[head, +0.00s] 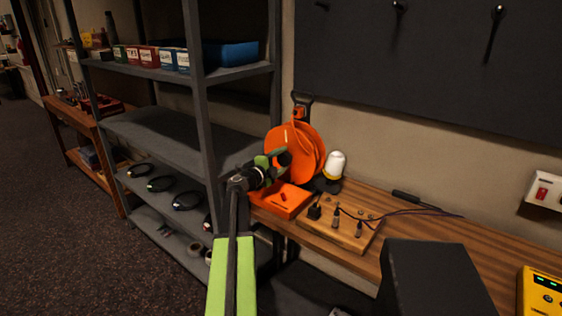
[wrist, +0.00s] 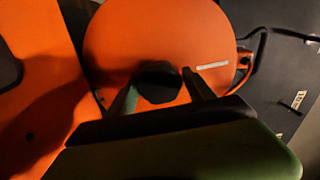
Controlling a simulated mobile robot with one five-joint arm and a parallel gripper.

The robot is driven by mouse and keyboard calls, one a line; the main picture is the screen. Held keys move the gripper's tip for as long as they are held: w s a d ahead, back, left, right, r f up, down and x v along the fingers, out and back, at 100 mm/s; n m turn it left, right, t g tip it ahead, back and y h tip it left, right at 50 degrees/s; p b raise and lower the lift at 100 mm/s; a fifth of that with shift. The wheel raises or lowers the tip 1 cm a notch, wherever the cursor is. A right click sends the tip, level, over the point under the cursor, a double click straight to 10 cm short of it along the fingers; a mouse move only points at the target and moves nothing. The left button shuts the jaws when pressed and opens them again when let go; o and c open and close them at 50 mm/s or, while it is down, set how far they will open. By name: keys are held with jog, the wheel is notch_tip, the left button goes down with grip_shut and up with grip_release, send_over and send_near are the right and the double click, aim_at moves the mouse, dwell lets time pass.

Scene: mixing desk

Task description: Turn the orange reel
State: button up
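The orange reel (head: 311,143) stands upright at the left end of the wooden bench, above an orange base (head: 283,203). My gripper (head: 281,158) is in front of the reel's face and hides part of it. In the wrist view the reel's round orange disc (wrist: 120,45) fills the upper middle, with a dark round hub or knob (wrist: 158,78) near its lower centre. My two fingers (wrist: 158,90) are spread, one on each side of this dark part. The fingers look open; I cannot tell whether either touches it. A pale strip marks the disc's right side.
A wooden board with plugs (head: 340,222) and a white-topped object (head: 335,164) stand right of the reel. A cable (head: 420,211) lies on the bench. A grey metal shelf (head: 201,130) rises close on the left. A dark box (head: 430,275) is in the foreground.

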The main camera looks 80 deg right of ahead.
jog(key=shift+o, duration=1.2)
jog(key=shift+w, duration=0.1)
jog(key=shift+a, duration=0.15)
jog(key=v, duration=1.7)
jog(key=shift+a, duration=0.1)
